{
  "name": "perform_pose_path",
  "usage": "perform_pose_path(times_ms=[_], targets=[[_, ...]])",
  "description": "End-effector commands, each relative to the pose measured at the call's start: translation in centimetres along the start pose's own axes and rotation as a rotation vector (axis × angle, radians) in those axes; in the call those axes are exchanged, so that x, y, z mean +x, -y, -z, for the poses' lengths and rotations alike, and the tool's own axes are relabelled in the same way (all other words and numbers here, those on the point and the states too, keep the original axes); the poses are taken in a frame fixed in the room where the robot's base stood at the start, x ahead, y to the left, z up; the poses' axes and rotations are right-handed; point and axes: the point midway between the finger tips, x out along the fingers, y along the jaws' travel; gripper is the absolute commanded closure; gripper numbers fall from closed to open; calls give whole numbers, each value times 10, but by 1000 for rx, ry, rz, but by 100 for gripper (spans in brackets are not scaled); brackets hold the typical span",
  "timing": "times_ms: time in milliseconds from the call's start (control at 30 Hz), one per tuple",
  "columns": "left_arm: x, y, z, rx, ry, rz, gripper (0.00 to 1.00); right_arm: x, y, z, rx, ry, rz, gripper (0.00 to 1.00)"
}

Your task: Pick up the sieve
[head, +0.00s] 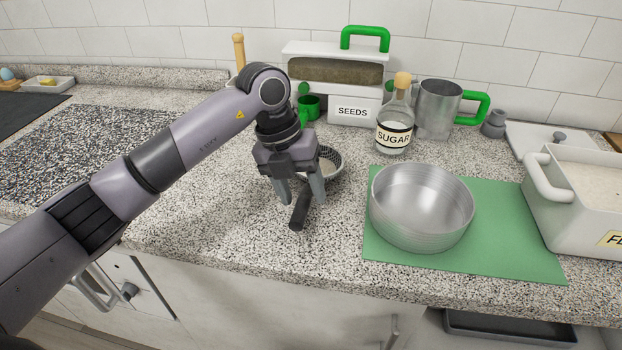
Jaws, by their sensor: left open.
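The sieve lies on the speckled counter left of the green mat. Its round bowl (331,165) shows behind and right of my left gripper, and its dark handle (299,211) points toward the counter's front edge. My left gripper (301,197) points down over the sieve, with its two fingers spread on either side of the handle. The fingers look apart from the handle, though I cannot tell their exact height. Part of the sieve is hidden behind the gripper. My right gripper is not in view.
A metal bowl (422,207) stands on the green mat (510,257). A sugar bottle (395,124), a metal mug (438,108) and a seeds container (353,112) stand behind. A white flour bin (585,205) is at right. The counter left of the sieve is clear.

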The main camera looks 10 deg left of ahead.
Motion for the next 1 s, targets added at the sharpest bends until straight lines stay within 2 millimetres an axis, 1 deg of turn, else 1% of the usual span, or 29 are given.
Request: perform_pose_path(times_ms=[33,133,233,400,433,467,500,600,867,1000], targets=[[7,1,1,0,-4,1,45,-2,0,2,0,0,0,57],[18,1,0,0,-2,1,45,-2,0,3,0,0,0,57],[22,0,0,0,0,0,45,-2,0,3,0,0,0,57],[22,0,0,0,1,0,45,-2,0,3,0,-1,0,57],[22,0,0,0,1,0,48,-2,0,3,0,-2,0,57],[22,0,0,0,1,0,58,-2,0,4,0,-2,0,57],[22,0,0,0,1,0,71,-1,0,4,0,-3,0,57],[22,0,0,0,1,0,100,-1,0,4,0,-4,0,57],[21,0,0,0,2,1,100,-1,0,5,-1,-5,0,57],[18,1,-1,1,2,2,100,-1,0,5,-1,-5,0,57]])
